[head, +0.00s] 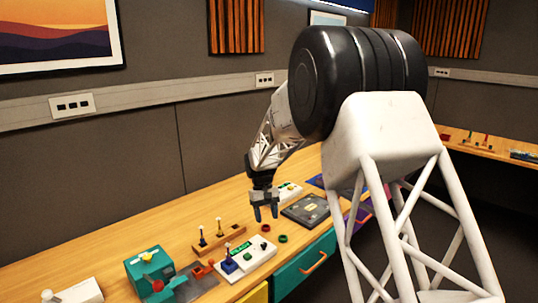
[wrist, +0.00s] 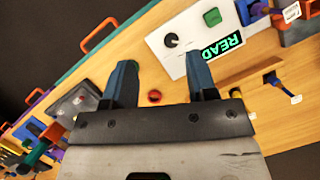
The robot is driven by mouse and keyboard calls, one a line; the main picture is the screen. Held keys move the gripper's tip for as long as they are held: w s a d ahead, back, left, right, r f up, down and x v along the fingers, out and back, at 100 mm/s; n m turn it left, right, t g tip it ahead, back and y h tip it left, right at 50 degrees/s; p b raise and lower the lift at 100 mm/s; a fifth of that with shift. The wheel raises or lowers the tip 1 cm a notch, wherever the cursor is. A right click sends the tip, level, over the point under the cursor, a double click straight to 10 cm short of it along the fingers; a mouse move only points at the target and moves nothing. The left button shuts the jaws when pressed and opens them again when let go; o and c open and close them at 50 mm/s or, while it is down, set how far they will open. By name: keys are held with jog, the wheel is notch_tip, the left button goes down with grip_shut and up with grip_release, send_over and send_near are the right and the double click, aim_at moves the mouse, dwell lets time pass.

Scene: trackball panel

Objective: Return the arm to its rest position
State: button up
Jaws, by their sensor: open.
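My gripper (head: 265,213) hangs from the arm above the workbench (head: 120,245), fingers pointing down. Its two dark blue-grey fingers are apart and nothing is between them. In the wrist view my gripper (wrist: 162,62) also shows open and empty, with bench top visible between the fingers. A white panel (head: 262,258) with a green-lit display, a black knob and a green button lies on the bench in front of the gripper. In the wrist view the same panel (wrist: 168,57) is partly hidden by the right finger, and its display reads "READ", cut off.
A red ring (head: 266,228) and a green ring (head: 283,239) lie near the panel. A teal box (head: 150,268) and a wooden block with pegs (head: 222,240) stand left. Drawers with orange handles (head: 314,262) line the front.

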jog(key=s+d+r+m+t, duration=0.1)
jog(key=s+d+r, duration=0.35)
jog(key=s, duration=0.35)
jog(key=s+d+r+m+t+y, duration=0.1)
jog(key=s+d+r, duration=0.3)
jog(key=s+r, duration=0.3)
jog(key=s+d+r+t, duration=0.1)
jog(key=s+d+r, duration=0.4)
jog(key=s, duration=0.3)
jog(key=s+d+m+t, duration=0.1)
jog(key=s+d, duration=0.2)
jog(key=s, duration=1)
jog(key=s+d+f+m+t, duration=0.1)
jog(key=s+d+t, duration=0.1)
jog(key=s, duration=1.1)
jog(key=shift+s+d+f+m, duration=0.25)
jog(key=shift+s+d+m, duration=0.05)
jog(key=shift+d, duration=0.3)
